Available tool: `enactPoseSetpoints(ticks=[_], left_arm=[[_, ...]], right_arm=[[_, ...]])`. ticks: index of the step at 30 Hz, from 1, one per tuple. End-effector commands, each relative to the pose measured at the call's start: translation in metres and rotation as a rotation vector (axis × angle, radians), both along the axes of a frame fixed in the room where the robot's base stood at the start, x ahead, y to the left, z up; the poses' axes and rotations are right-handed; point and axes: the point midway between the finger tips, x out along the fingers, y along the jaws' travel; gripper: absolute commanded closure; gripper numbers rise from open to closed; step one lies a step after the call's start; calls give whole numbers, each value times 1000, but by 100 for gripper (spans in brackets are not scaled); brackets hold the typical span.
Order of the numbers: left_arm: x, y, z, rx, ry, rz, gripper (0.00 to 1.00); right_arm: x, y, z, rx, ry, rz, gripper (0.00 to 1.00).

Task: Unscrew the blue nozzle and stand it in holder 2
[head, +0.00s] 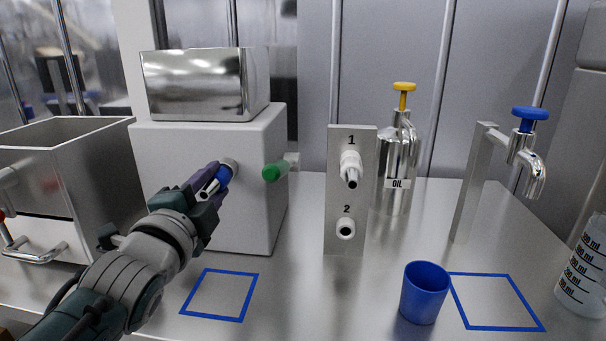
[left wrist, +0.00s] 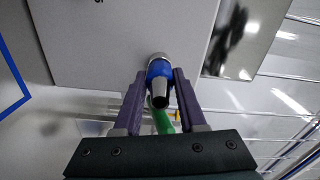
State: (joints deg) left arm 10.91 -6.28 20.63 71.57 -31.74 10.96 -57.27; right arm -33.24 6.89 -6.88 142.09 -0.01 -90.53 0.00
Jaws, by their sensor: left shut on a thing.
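The blue nozzle (head: 224,173) sits at a metal collar on the front of the white machine (head: 262,145). It has a blue collar and a grey tapered tip, and it also shows in the left wrist view (left wrist: 160,70). My left gripper (head: 212,184) is shut on the nozzle, one purple finger on each side. Holder 2 (head: 346,229) is a white socket with a dark, empty-looking opening, low on an upright metal plate (head: 335,190). Holder 1 (head: 350,162), above it, has a metal-tipped piece in it. My right gripper is not in view.
An oil can (head: 398,160) stands behind the plate. A blue cup (head: 425,291) stands at the front right, near a blue-taped square (head: 495,302). A metal bin (head: 60,170) is at the left.

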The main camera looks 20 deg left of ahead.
Motion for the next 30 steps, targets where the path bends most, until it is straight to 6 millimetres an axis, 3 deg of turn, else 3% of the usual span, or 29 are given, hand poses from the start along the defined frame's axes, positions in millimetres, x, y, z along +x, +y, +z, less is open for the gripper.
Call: enactPoseSetpoints(ticks=[6,9,20,23,28,30], left_arm=[[0,0,3,-583,-140,-1,100],[0,0,2,-737,-179,-2,100],[0,0,2,-805,-196,-2,100],[-1,0,2,-955,-231,-2,100],[-1,0,1,-1408,-338,-2,100],[-1,0,0,-1412,-341,0,100]], right_arm=[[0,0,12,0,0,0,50],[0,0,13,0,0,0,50],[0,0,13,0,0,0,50],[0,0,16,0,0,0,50],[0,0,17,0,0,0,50],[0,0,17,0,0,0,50]])
